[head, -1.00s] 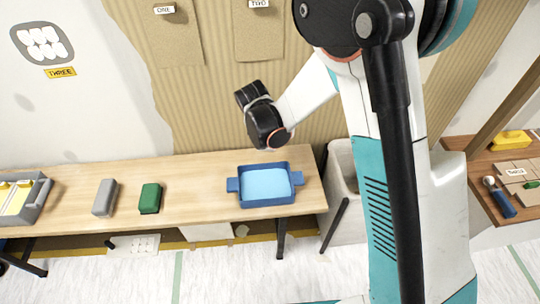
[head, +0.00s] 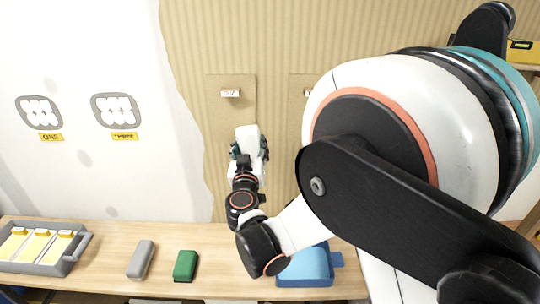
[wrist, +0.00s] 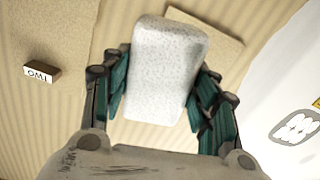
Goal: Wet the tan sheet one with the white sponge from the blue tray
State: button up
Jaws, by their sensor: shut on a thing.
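My gripper (head: 246,150) is raised in front of the wall and shut on the white sponge (head: 247,138). In the wrist view the speckled white sponge (wrist: 165,70) sits between the two teal-padded fingers. The tan sheet one (head: 228,114) hangs on the ribbed wall, with a small label near its top. The sponge overlaps its lower right part in the head view; whether they touch I cannot tell. In the wrist view sheet one (wrist: 228,48) shows behind the sponge. The blue tray (head: 310,280) stands on the bench, partly hidden by my arm.
A second tan sheet (head: 298,84) is mostly hidden by my arm; its TWO label (wrist: 41,71) shows in the wrist view. A grey block (head: 141,259), a green block (head: 186,265) and a grey tray (head: 75,258) stand on the wooden bench (head: 105,277).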

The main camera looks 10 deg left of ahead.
jog(key=shift+s, duration=0.1)
dwell(0.3)
jog(key=x, duration=0.6)
jog(key=shift+w+b, duration=0.25)
jog(key=shift+b, duration=0.1)
jog(key=shift+x, duration=1.35)
dwell(3.0)
jog(key=shift+s+a, duration=0.1)
jog(key=shift+a, duration=0.05)
dwell(0.3)
jog(key=shift+s+a, duration=0.15)
jog(key=shift+a, duration=0.45)
jog(key=shift+s+a, duration=0.2)
jog(key=shift+a, duration=0.4)
jog(key=shift+a, duration=0.1)
jog(key=shift+s+a, duration=0.15)
jog(key=shift+a, duration=0.5)
jog(key=shift+a, duration=0.1)
jog(key=shift+s+a+r, duration=0.1)
jog(key=shift+s+a, duration=0.1)
jog(key=shift+a, duration=0.75)
jog(key=shift+s+a, duration=0.2)
jog(key=shift+a, duration=0.75)
